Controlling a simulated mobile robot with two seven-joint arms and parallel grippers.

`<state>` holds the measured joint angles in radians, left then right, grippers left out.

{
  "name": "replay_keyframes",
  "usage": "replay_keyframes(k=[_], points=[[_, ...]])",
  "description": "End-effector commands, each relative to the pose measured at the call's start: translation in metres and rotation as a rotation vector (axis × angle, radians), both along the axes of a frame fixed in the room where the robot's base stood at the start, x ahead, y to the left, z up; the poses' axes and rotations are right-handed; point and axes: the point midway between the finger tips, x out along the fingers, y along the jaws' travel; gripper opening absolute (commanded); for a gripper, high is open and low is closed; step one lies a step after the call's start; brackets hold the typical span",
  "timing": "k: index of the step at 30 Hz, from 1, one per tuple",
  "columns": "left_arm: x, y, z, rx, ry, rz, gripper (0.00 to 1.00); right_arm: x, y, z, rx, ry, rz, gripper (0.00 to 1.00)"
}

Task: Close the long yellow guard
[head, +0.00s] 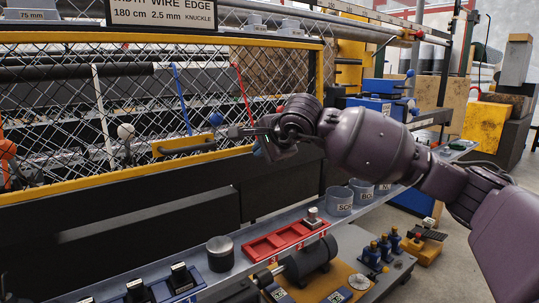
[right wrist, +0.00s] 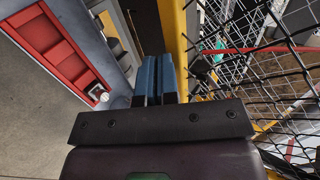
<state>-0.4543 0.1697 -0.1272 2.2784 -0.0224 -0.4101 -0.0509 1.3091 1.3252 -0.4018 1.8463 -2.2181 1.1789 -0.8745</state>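The long yellow guard (head: 175,167) is a yellow frame with wire mesh, filling the upper left of the head view. A dark bar handle (head: 183,147) sits on a yellow plate at its lower rail. My right gripper (head: 262,147) is in front of the guard's lower right part, to the right of the handle and apart from it. In the right wrist view its blue fingers (right wrist: 158,75) are side by side with nothing seen between them. The yellow frame (right wrist: 184,45) runs just right of the fingers there. My left gripper is not in view.
A grey ledge below the guard holds a red tray (head: 262,246), a dark cylinder (head: 220,254) and labelled grey cups (head: 339,201). The red tray also shows in the right wrist view (right wrist: 40,45). Colored levers with ball knobs (head: 126,131) stand by the mesh.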

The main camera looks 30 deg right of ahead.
Motion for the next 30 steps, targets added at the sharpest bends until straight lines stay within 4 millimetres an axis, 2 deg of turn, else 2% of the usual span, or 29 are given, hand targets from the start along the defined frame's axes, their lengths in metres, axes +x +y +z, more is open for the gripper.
replay_keyframes(k=[1, 9, 30], points=[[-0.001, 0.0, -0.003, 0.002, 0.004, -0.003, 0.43, 0.007, 0.001, -0.011, 0.001, 0.014, 0.0, 0.0], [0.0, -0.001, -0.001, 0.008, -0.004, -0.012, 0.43, 0.022, 0.002, -0.01, 0.0, 0.012, -0.001, 0.0], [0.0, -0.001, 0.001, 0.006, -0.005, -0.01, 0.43, 0.022, -0.002, -0.007, -0.001, 0.006, -0.002, 0.0]])
